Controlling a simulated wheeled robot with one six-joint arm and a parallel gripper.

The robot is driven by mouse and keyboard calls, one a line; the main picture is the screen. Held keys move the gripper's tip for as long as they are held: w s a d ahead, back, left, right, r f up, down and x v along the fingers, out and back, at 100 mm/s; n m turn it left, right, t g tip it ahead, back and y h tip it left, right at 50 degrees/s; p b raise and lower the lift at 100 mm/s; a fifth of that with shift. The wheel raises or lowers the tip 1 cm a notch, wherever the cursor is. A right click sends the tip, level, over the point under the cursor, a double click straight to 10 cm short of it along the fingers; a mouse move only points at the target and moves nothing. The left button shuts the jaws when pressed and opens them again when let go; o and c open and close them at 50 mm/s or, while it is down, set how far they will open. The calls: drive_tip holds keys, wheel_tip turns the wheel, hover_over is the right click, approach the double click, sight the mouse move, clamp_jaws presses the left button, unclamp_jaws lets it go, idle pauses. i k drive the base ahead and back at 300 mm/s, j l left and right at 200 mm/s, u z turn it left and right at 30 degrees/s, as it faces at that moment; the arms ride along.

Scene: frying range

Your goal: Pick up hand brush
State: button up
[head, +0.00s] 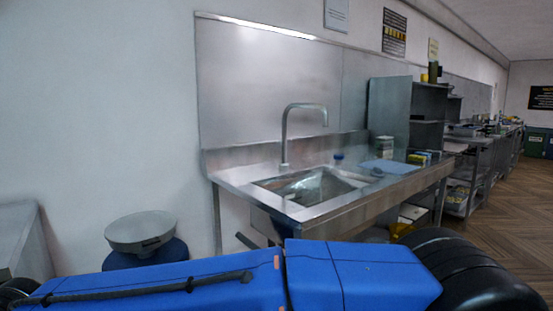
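I cannot make out a hand brush for certain. A small blue-topped item (338,158) stands at the back edge of the sink (310,188), and a small dark bluish item (377,172) lies by the light blue board (386,166). Both are too small to identify. My gripper is not in view.
The steel sink counter (345,212) has a tall curved faucet (286,135). A yellowish item (412,212) sits under the counter. Wooden floor (500,203) is clear at right.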

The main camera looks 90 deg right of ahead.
sight(385, 149)
drive_tip(key=z, duration=3.8)
drive_tip(key=i+l+z, duration=0.35)
drive_tip(key=i+z, duration=0.3)
drive_tip(key=i+l+z, duration=0.1)
drive_tip(key=i+z, duration=0.25)
drive_tip(key=i, duration=0.5)
drive_tip(key=i+l+u, duration=0.15)
drive_tip(key=i, duration=0.35)
drive_tip(key=i+l, duration=0.1)
drive_tip(key=i, duration=0.45)
drive_tip(key=i+u, duration=0.25)
drive_tip(key=u, duration=0.2)
drive_tip(key=i+l+u, duration=0.2)
drive_tip(key=u, duration=0.25)
drive_tip(key=i+l+u, duration=0.25)
drive_tip(key=u, duration=0.2)
drive_tip(key=i+l+u, duration=0.2)
drive_tip(key=l+u, duration=0.2)
drive_tip(key=i+l+u, duration=0.15)
drive_tip(key=l+u, duration=1)
drive_tip(key=l, duration=0.15)
drive_tip(key=k+j+z, duration=0.2)
drive_tip(key=k+j, duration=0.25)
drive_tip(key=j, duration=0.1)
